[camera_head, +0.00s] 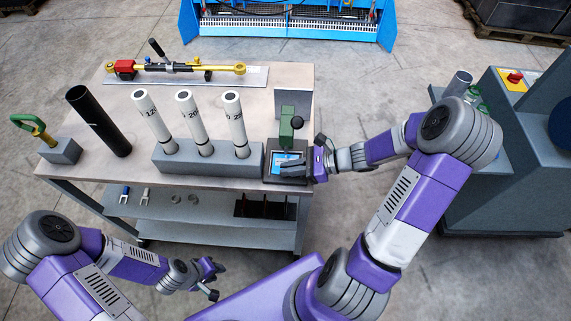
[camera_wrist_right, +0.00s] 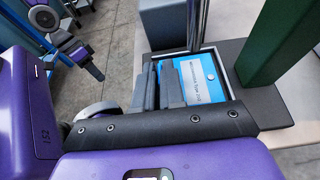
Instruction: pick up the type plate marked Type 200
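A blue type plate (camera_wrist_right: 201,80) lies in a dark holder (camera_wrist_right: 231,55) in the right wrist view. Its print seems to read Type 200. It also shows in the head view, as a small blue patch (camera_head: 283,157) at the table's right front corner, partly hidden by my right gripper (camera_head: 284,168). In the right wrist view the two dark fingers of this gripper (camera_wrist_right: 159,82) are at the plate's left part, a narrow gap apart. No plate shows lifted between them. My left gripper (camera_head: 214,279) is open and empty, low in front of the table.
A green press-like post (camera_head: 287,127) stands behind the plate holder. A grey rack (camera_head: 206,160) with three white numbered tubes is just left. A black tube (camera_head: 98,121) and a green-handled tool (camera_head: 36,128) stand further left. A grey machine (camera_head: 500,160) stands to the right.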

